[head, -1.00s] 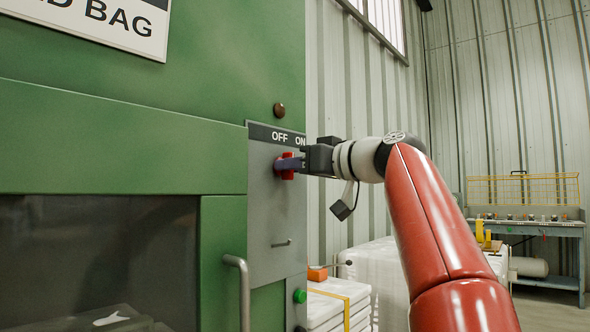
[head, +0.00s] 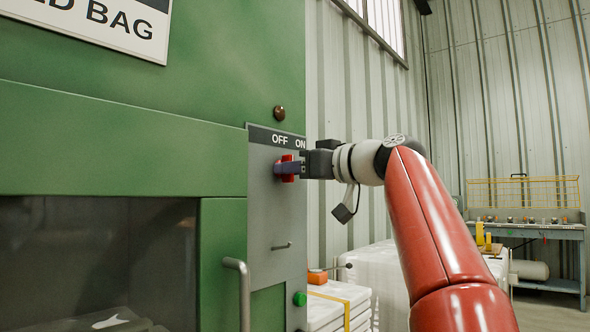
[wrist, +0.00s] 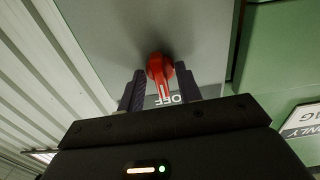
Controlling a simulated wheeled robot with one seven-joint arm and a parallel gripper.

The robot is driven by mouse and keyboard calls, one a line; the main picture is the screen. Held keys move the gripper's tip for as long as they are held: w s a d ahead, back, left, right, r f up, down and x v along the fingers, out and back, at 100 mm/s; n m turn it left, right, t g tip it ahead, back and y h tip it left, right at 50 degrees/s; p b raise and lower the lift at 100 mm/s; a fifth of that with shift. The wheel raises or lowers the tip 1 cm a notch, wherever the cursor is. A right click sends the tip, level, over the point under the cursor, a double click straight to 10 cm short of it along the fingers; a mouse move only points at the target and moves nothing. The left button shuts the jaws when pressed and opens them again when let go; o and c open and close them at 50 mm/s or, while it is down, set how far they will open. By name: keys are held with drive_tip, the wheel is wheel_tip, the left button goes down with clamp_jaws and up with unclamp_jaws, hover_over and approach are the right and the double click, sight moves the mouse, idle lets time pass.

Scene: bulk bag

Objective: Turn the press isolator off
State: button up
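The press isolator is a red rotary handle (head: 287,169) on a grey panel (head: 262,208) at the right end of the green press. The panel's top strip reads OFF on the left and ON on the right. My gripper (head: 288,167) reaches in from the right, its fingers at the handle. In the wrist view the red handle (wrist: 159,72) lies between the two dark fingers of my gripper (wrist: 160,88), one on each side. A gap seems to show beside the handle; whether the fingers press on it is unclear.
A dark round lamp (head: 279,113) sits above the panel and a green button (head: 299,299) below it. A curved door handle (head: 238,290) sticks out at lower left. White stacked bags (head: 340,305) and a workbench (head: 530,230) stand to the right.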

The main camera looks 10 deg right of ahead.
drive_tip(key=b+v, duration=0.1)
drive_tip(key=v, duration=0.6)
drive_tip(key=shift+s+d, duration=0.25)
drive_tip(key=shift+s, duration=0.05)
drive_tip(key=s+a+f+m+g+h, duration=0.1)
drive_tip(key=a+f+m+g+h, duration=0.2)
drive_tip(key=f, duration=0.8)
drive_tip(key=s+f+m+g+h, duration=0.1)
drive_tip(key=s+f+g+h, duration=0.1)
drive_tip(key=s+f, duration=0.5)
drive_tip(key=s+a+f+m+g+h+p, duration=0.1)
drive_tip(key=s+f, duration=0.6)
drive_tip(key=f, duration=1.2)
drive_tip(key=s+f+m+g+h+p, duration=0.1)
drive_tip(key=s+f+m+g+h, duration=0.1)
drive_tip(key=s+f, duration=0.5)
wheel_tip(320, 180, down, 6)
drive_tip(key=g+h, duration=0.1)
drive_tip(key=h, duration=0.1)
drive_tip(key=shift+s+a+h, duration=0.25)
drive_tip(key=shift+a+h, duration=0.05)
drive_tip(key=shift+s, duration=0.1)
